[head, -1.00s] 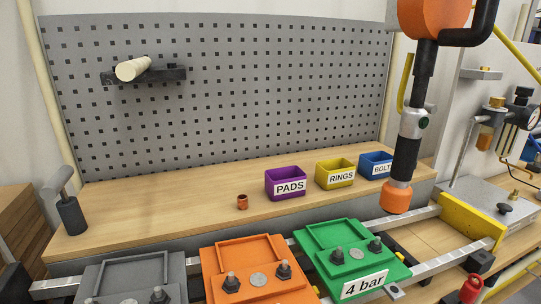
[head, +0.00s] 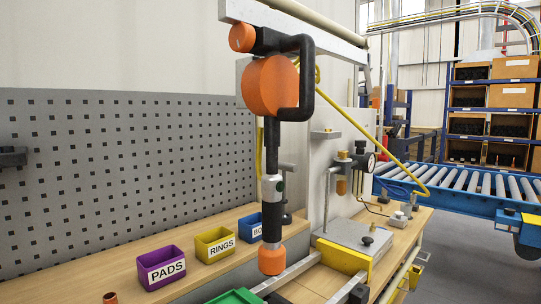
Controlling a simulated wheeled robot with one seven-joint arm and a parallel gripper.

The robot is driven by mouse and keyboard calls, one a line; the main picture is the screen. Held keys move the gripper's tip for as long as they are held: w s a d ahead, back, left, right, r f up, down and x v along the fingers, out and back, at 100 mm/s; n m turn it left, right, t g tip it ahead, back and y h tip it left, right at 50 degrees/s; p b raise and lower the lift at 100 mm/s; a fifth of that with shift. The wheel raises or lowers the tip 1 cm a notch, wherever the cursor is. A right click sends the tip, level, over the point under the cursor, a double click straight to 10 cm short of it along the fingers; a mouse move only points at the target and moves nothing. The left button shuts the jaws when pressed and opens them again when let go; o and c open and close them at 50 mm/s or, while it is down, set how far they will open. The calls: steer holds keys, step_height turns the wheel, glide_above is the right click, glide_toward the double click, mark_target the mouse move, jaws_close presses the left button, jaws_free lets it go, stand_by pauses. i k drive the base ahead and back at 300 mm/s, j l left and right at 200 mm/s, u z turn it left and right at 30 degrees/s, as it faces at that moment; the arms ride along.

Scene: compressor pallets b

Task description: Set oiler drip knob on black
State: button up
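An air unit (head: 358,162) with a round gauge (head: 371,163), a small brass-coloured bowl (head: 341,186) and a black knob (head: 360,146) on top stands right of centre in the head view, beyond the hanging tool. It is small in the picture; I cannot tell which part is the oiler drip knob, nor its setting or any coloured marks. My gripper is not in view.
An orange and black tool (head: 271,215) hangs from an overhead rail (head: 310,30) in front of the bench. Purple (head: 162,268), yellow (head: 215,244) and blue bins stand on the bench. A grey-topped box (head: 352,236) with a black knob stands below the air unit. A roller conveyor (head: 470,185) is at right.

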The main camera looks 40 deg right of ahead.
mark_target(343, 154)
steer(key=z, duration=1.25)
